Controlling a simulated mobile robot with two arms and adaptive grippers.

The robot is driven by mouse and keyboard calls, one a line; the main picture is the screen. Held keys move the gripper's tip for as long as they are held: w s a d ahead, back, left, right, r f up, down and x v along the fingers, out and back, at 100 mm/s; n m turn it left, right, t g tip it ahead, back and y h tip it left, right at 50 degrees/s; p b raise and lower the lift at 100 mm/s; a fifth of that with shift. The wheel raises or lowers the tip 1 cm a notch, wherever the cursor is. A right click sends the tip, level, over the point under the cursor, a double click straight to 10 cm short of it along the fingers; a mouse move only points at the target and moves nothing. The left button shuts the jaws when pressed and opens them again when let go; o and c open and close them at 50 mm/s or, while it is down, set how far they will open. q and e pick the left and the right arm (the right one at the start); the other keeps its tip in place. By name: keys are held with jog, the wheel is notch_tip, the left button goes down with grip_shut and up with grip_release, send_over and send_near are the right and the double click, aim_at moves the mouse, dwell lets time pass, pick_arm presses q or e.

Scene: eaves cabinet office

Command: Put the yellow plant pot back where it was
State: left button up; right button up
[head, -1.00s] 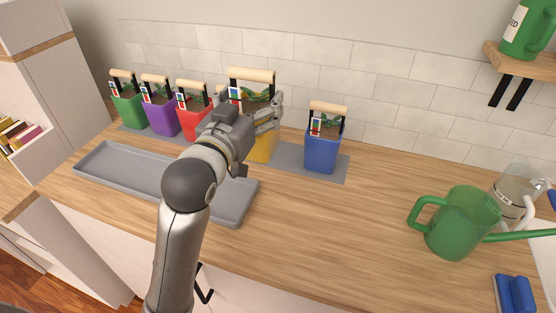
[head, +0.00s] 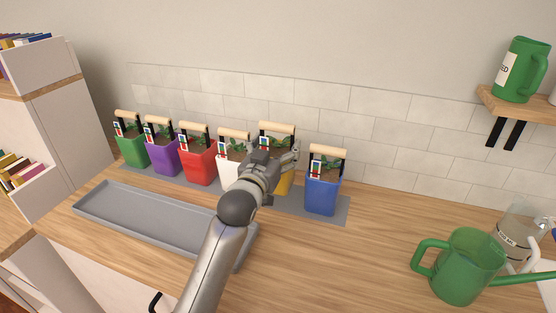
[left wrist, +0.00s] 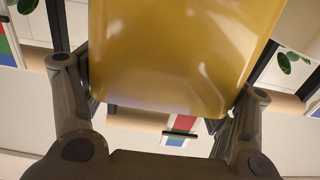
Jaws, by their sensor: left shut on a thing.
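The yellow plant pot (head: 286,184) is in the row between the white pot (head: 229,174) and the blue pot (head: 322,192). Its wooden handle (head: 277,127) stands upright, slightly higher in the picture than the handles beside it. My left gripper (head: 281,163) is shut on the yellow pot from the front. In the left wrist view the pot's yellow wall (left wrist: 175,55) fills the space between the two fingers. My gripper hides much of the pot in the head view, and I cannot tell whether its base touches the grey mat (head: 298,205). My right gripper is out of view.
Red (head: 199,165), purple (head: 165,158) and green (head: 132,150) pots stand farther left. An empty grey tray (head: 140,222) lies in front of them. A green watering can (head: 462,268) stands at the right.

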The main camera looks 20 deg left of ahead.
pick_arm(q)
jog(key=shift+w+f, duration=0.45)
jog(key=shift+w, duration=0.1)
notch_tip(320, 180, down, 3)
jog(key=shift+w+p, duration=0.1)
jog(key=shift+p, duration=0.25)
jog(key=shift+f, duration=0.1)
jog(key=shift+f, duration=0.2)
jog(key=o, duration=1.8)
jog(key=shift+f, duration=0.1)
jog(key=shift+o, duration=1.3)
